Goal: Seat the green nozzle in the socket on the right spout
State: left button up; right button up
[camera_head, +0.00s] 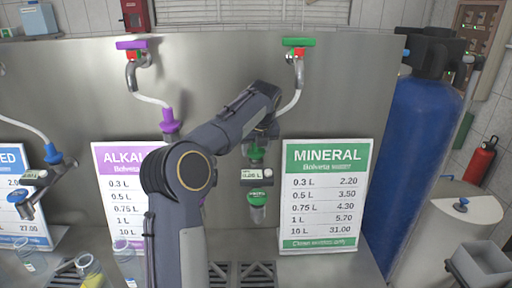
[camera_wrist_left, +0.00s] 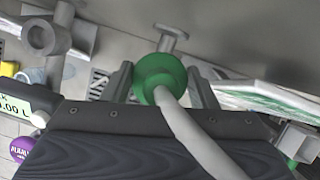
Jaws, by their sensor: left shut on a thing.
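The green nozzle (camera_head: 257,153) hangs at the end of a white hose from the green-handled tap, and my left gripper (camera_head: 262,138) is shut on it. In the left wrist view the round green nozzle (camera_wrist_left: 157,74) sits between the two fingers, its white hose running toward the camera. The right spout (camera_head: 257,177), with a display and a green cap, is directly below the nozzle. The nozzle's lower end and the socket are hidden, so I cannot tell whether they touch. My right gripper is not in view.
A green MINERAL price sign (camera_head: 325,195) stands close to the right of the spout. A purple nozzle (camera_head: 169,121) and the ALKALINE sign (camera_head: 118,165) are left of my arm. A blue tank (camera_head: 410,160) stands at the right. The steel back panel (camera_head: 340,90) is close behind.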

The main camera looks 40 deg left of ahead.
pick_arm(q)
jog(key=shift+f, duration=0.25)
dwell(0.3)
jog(key=shift+f, duration=0.2)
jog(key=o, duration=1.1)
jog(key=shift+c, duration=0.2)
jog(key=shift+o, duration=0.3)
jog(key=o, duration=0.4)
jog(key=shift+r, duration=0.1)
jog(key=shift+r+p, duration=0.5)
jog(key=shift+r, duration=2.95)
